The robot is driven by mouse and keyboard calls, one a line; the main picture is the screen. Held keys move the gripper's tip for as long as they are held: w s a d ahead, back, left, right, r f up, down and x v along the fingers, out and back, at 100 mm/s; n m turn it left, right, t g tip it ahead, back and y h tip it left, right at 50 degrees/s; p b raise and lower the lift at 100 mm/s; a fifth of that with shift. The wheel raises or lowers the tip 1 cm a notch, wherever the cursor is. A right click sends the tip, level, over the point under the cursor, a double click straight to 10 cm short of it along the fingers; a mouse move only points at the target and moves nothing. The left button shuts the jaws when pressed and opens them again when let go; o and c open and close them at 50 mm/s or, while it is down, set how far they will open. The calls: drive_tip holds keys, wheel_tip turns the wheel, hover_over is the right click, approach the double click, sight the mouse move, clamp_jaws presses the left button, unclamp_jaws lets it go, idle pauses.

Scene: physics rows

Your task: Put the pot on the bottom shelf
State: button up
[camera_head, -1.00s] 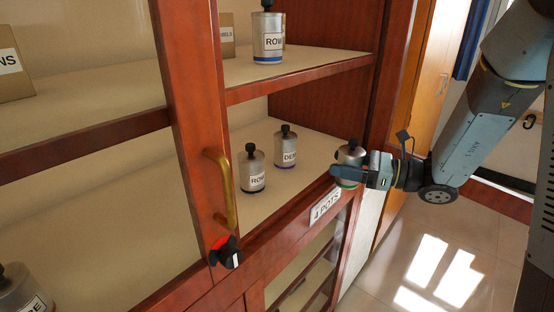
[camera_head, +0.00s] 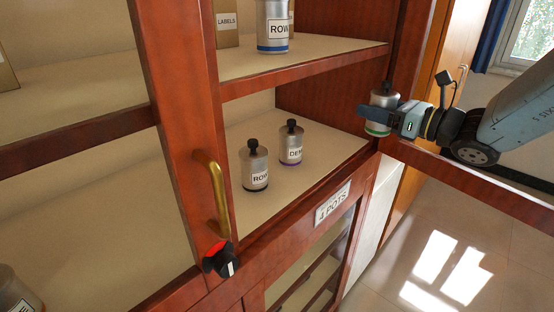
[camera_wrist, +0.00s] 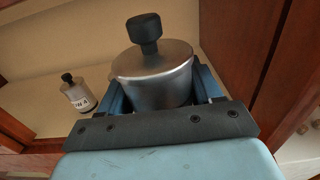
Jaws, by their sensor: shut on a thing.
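A silver pot with a black knob and a green band (camera_head: 381,98) is held in my gripper (camera_head: 378,112), at the right front of the cabinet opening. In the wrist view the pot (camera_wrist: 155,75) stands upright between the blue fingers (camera_wrist: 160,98), which are shut on it. The bottom shelf (camera_head: 315,160) of the opening lies to the left of and below the pot. A labelled pot (camera_head: 255,168) and a purple-banded pot (camera_head: 291,145) stand on that shelf. One standing pot also shows in the wrist view (camera_wrist: 77,93).
An upper shelf (camera_head: 330,55) holds a blue-banded pot (camera_head: 273,30) and a box (camera_head: 227,22). A wooden post with a brass handle (camera_head: 212,190) and a red-black knob (camera_head: 221,260) stands left. A "4 POTS" label (camera_head: 333,204) is on the front rail. The shelf's right part is clear.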

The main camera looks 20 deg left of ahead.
sight(389, 128)
drive_tip(key=s+d+f, duration=0.2)
drive_tip(key=d+f, duration=0.1)
drive_tip(key=shift+s+d+f, duration=0.15)
drive_tip(key=shift+s, duration=0.05)
drive_tip(key=x, duration=2)
drive_tip(key=shift+s+d+f, duration=0.1)
drive_tip(key=shift+d+f, duration=0.05)
drive_tip(key=shift+f, duration=3.45)
drive_tip(key=o, duration=1.3)
